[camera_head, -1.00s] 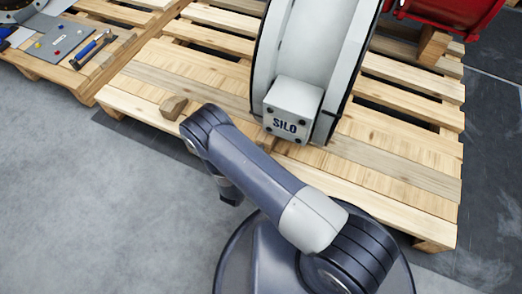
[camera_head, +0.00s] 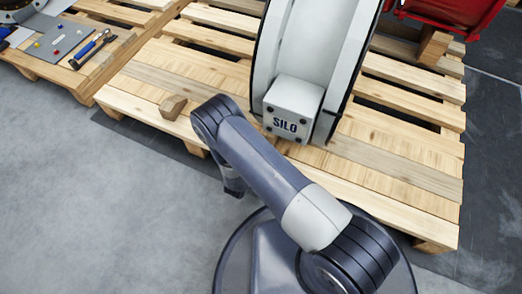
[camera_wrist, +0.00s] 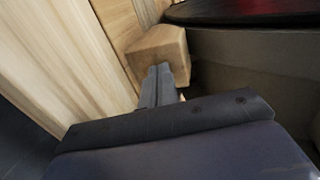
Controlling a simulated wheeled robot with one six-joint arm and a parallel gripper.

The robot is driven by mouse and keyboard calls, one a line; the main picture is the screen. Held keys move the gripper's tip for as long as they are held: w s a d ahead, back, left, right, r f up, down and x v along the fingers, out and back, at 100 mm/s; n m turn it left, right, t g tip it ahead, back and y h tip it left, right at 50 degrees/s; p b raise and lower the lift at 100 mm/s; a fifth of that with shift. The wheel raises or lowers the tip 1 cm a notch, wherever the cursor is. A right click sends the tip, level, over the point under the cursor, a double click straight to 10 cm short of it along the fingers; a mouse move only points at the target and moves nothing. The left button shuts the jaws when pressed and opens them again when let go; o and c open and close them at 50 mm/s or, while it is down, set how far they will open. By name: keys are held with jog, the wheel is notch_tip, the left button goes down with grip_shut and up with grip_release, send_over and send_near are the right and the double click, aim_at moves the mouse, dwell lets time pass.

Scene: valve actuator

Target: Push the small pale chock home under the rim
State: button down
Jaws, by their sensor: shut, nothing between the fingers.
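In the wrist view a small pale wooden chock (camera_wrist: 158,52) lies just ahead of my gripper (camera_wrist: 160,72). The fingers are shut with nothing between them, and their tips are at the chock's near face. I cannot tell whether they touch it. A dark curved rim (camera_wrist: 245,12) passes just above and to the right of the chock. In the head view my arm hides the gripper and the ground just in front of the white wheel-like body (camera_head: 315,45) marked SILO, with its black rim edge.
Another wooden block (camera_head: 173,107) sits on the pallet (camera_head: 400,165) near its front left edge. A second pallet with a grey plate (camera_head: 62,40) and a hammer (camera_head: 92,50) stands at upper left. A red part (camera_head: 450,15) is at upper right. Grey floor lies open at left.

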jog(key=shift+w+d, duration=0.35)
jog(key=shift+w, duration=0.5)
dwell(0.3)
jog(key=s+a+b, duration=0.1)
jog(key=s+a, duration=0.2)
jog(key=s, duration=0.6)
jog(key=shift+s+a, duration=0.15)
jog(key=shift+a, duration=0.25)
dwell(0.5)
jog(key=shift+w+d, duration=0.55)
jog(key=shift+w, duration=0.8)
jog(key=shift+w+d, duration=0.55)
jog(key=shift+w, duration=0.85)
jog(key=shift+w+d, duration=0.55)
jog(key=shift+w, duration=0.8)
jog(key=shift+s, duration=0.1)
